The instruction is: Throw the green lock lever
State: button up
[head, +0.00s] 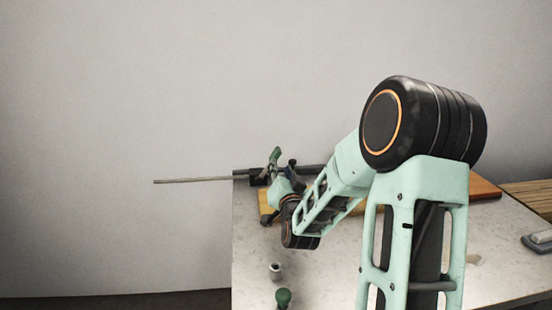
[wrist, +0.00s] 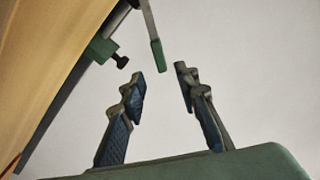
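The lock lever (wrist: 157,54) shows in the wrist view as a grey bar with a green end, coming down from the top edge. In the head view the green lever (head: 274,156) stands up at the far left of the bench. My gripper (wrist: 159,82) is open, its two fingers apart with nothing between them. The lever's green end lies just beyond the fingertips, in line with the gap; I cannot tell how far ahead it is. In the head view, my arm partly hides the gripper and the lever's base.
A long thin rod (head: 192,180) sticks out left past the bench (head: 250,240). In the wrist view, a green block with a black knob (wrist: 104,50) sits on a dark rail beside a wooden board (wrist: 40,45). A small cup (head: 275,271) and a green knob (head: 283,297) stand nearer.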

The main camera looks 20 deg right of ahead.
aim_at(277, 157)
jog(key=w, duration=0.3)
jog(key=w+d, duration=0.1)
jog(key=w, duration=0.2)
jog(key=w+d, duration=0.1)
jog(key=w, duration=0.3)
grip_shut()
